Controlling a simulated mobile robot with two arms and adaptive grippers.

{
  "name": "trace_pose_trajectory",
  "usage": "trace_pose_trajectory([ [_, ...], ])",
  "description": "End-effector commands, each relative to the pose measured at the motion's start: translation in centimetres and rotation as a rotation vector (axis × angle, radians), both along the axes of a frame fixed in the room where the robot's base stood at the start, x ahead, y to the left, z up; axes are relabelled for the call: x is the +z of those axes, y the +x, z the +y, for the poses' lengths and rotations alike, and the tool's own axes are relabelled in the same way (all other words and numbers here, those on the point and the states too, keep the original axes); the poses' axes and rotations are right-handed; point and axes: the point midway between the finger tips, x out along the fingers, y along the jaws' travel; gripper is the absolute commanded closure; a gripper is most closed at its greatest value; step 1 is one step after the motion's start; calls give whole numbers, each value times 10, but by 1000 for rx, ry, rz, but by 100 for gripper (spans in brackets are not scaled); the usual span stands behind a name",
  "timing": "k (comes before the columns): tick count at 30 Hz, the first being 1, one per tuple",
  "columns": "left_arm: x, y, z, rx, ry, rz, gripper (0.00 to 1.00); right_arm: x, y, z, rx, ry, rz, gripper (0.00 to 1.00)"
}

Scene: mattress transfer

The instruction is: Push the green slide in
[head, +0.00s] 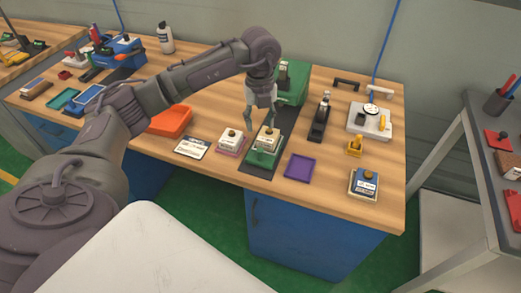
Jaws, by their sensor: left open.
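The green slide (257,157) sits on a dark base strip (258,172) near the front edge of the wooden bench, in front of a green machine body (293,88). A pale block with a brass knob (269,140) rests on the slide. My left gripper (259,118) points down from above, just behind and over the block, with its fingers apart and nothing seen between them. I cannot tell whether a fingertip touches the block or slide. My right gripper is not in view.
A pale block on a pink base (230,141) and a label card (192,146) lie left of the slide. A purple tray (299,167) lies right of it. An orange tray (171,121) is further left. A black plane-like tool (320,118) stands to the right.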

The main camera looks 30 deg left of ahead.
Motion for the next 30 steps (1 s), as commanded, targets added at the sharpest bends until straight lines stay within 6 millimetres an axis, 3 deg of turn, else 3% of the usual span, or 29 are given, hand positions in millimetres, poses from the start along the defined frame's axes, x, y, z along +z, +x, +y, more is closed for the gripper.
trace_pose_trajectory([
  [15, -102, -1, -2, -5, -4, 4, 52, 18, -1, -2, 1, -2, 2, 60],
  [21, -121, -1, -1, -4, -6, 1, 52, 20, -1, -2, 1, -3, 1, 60],
  [30, -125, 0, -2, -5, -6, 0, 52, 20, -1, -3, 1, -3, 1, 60],
])
